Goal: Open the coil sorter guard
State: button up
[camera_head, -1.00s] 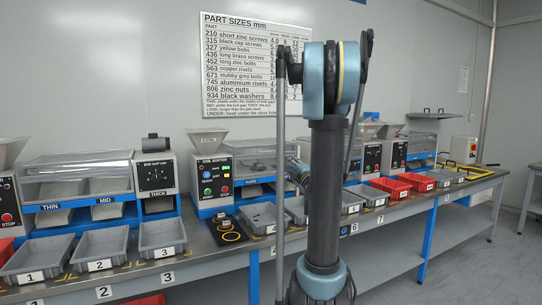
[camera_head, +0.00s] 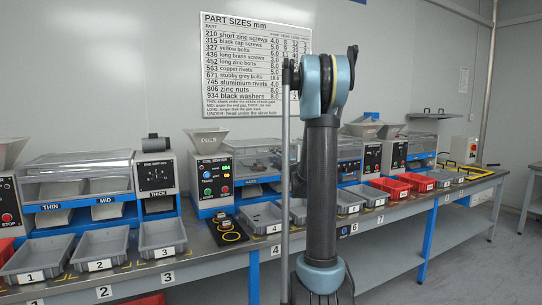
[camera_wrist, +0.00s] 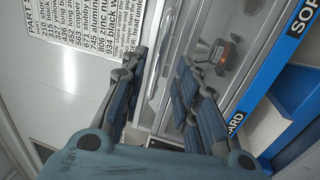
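The coil sorter (camera_head: 212,176) is a light grey control box with a hopper on top, left of my arm in the head view. Its clear guard (camera_head: 258,152) is beside the box, down over the machine, partly hidden by my arm. In the wrist view a clear panel with a pale frame (camera_wrist: 205,25) lies right of centre, above a blue lettered rail; a small orange and dark part shows behind it. My gripper (camera_wrist: 160,62) is open, its fingers apart on both sides of a pale bar at the panel's edge. I cannot tell whether they touch it.
Grey trays (camera_head: 262,217) and red trays (camera_head: 390,188) line the bench front. Another clear-covered sorter (camera_head: 78,175) stands at the left. A sizes sign (camera_head: 250,65) hangs on the wall behind. The floor at right is clear.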

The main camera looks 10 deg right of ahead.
jog(key=shift+x, duration=2.65)
jog(key=shift+s, duration=0.1)
grip_shut()
